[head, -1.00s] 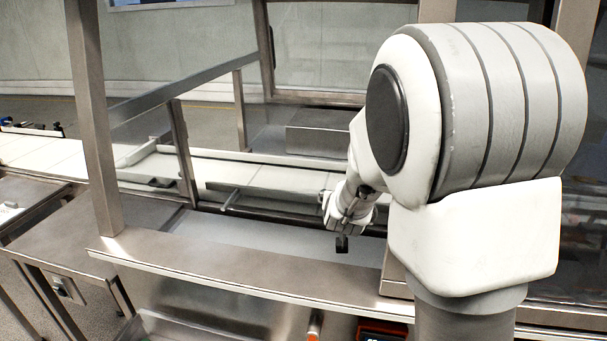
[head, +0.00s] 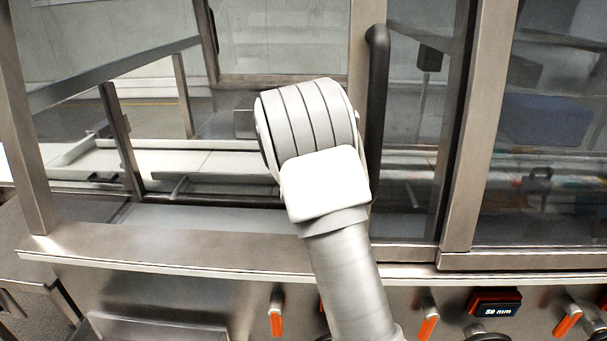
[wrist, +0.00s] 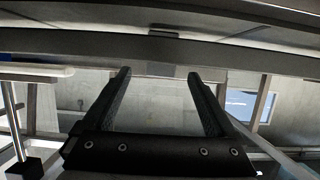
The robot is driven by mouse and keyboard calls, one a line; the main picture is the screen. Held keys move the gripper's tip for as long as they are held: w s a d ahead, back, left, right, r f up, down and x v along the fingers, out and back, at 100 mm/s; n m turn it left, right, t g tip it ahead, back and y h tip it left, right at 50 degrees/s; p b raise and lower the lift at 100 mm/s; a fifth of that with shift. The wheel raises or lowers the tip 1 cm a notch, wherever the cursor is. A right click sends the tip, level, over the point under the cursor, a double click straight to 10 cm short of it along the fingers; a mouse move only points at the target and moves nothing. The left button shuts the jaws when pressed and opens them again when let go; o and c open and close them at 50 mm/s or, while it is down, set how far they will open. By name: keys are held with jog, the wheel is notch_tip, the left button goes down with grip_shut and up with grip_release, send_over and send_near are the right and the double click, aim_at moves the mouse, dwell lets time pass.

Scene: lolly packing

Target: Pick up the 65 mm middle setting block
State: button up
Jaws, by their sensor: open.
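My gripper (wrist: 160,75) shows in the wrist view with its two black fingers apart and nothing between them. In the head view my arm rises in front of the machine frame and hides the gripper. I cannot make out the 65 mm middle setting block in any view.
A steel ledge (head: 180,252) runs across the front of the machine. Below it are orange-handled levers (head: 428,323) and a display (head: 494,303) reading "59 mm" or similar. A glazed door with a dark handle (head: 376,110) stands right of my arm. A pale conveyor (head: 130,160) lies behind the open bay at left.

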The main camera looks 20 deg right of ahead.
jog(key=shift+r+b+x, duration=0.2)
jog(key=shift+b+x, duration=0.5)
jog(key=shift+x, duration=2.5)
jog(key=shift+w, duration=0.1)
jog(key=shift+c, duration=0.3)
grip_shut()
